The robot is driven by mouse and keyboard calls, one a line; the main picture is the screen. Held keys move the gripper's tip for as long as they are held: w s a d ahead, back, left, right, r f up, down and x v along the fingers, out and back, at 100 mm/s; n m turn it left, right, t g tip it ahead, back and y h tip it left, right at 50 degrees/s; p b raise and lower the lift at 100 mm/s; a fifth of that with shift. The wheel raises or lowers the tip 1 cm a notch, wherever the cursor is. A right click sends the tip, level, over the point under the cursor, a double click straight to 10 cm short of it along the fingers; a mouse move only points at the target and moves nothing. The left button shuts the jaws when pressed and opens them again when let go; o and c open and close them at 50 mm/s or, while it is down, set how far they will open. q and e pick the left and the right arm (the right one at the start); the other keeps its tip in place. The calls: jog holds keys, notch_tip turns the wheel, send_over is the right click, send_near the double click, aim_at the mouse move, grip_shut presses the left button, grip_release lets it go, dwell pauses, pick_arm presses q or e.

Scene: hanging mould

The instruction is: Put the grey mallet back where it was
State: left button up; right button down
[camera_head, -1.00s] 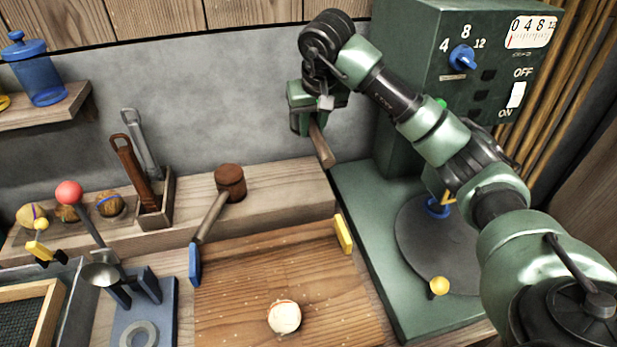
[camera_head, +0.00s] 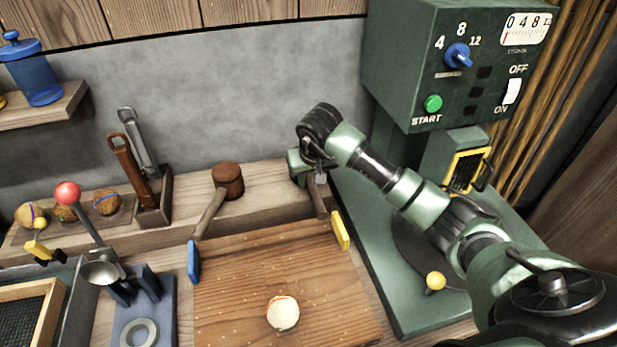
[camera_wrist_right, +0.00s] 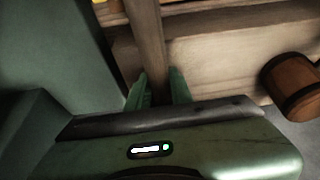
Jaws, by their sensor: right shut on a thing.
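My right gripper (camera_head: 305,168) is shut on a mallet, low over the right end of the wooden ledge. The mallet's wooden handle (camera_head: 318,200) points down and toward the front, near the board's yellow end piece. In the right wrist view the handle (camera_wrist_right: 146,40) runs away from between my fingers (camera_wrist_right: 158,90). The mallet's head is hidden by the gripper, so its grey colour does not show. I cannot tell whether the mallet touches the ledge. My left gripper is not in view.
A brown mallet (camera_head: 228,180) rests on the ledge (camera_head: 265,185) to the left, its handle leaning forward. A wooden board (camera_head: 255,265) with a pale round lump (camera_head: 283,313) lies in front. The green machine (camera_head: 425,60) stands close on the right.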

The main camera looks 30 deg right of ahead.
aim_at(313, 188)
jog(key=c, duration=1.3)
grip_release()
jog(key=shift+o, duration=0.2)
jog(key=shift+r, duration=0.4)
jog(key=v, duration=1.1)
jog(key=shift+s+r, duration=0.2)
jog(key=shift+a, duration=0.1)
